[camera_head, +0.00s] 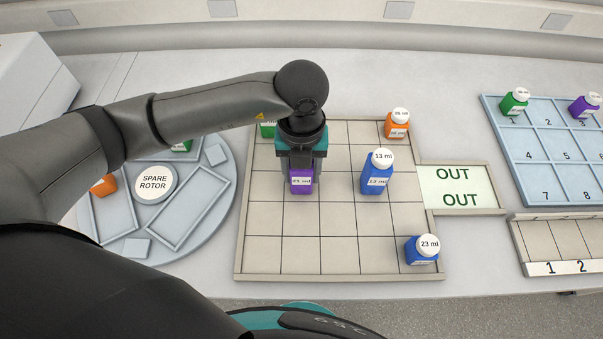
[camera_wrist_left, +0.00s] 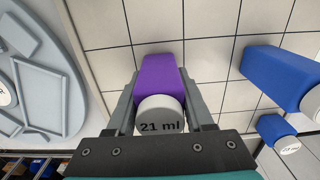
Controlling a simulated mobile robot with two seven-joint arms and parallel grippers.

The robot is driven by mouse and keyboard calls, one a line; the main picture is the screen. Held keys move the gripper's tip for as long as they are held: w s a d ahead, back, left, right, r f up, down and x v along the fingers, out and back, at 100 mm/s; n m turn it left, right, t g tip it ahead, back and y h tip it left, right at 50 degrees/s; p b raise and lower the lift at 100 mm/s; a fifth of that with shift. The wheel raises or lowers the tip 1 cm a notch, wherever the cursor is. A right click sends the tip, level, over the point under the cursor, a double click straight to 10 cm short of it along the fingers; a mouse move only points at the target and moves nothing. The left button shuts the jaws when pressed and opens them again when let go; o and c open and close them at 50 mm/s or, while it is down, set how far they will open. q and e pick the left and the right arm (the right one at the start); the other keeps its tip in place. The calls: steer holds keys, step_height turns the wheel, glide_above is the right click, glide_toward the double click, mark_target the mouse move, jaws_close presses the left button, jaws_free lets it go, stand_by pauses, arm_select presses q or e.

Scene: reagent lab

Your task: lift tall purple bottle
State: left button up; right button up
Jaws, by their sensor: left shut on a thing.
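The tall purple bottle (camera_head: 301,181) has a white cap marked 21 ml, which shows in the left wrist view (camera_wrist_left: 160,115). It is over the gridded tray (camera_head: 340,262), in the left part of the grid. My left gripper (camera_head: 301,168) comes down from above and is shut on the purple bottle, with a finger on each side of it. The arm and gripper hide the bottle's cap in the head view. I cannot tell whether its base touches the tray. My right gripper is not in view.
A tall blue bottle (camera_head: 376,178) stands to the right, with a short blue bottle (camera_head: 422,250) at the front right. An orange bottle (camera_head: 397,125) stands at the back right. A green bottle (camera_head: 267,130) is partly hidden behind my gripper. The front-middle tray cells are clear.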

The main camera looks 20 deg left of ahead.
arm_select(q)
jaws_close()
steer(key=shift+r, duration=0.1)
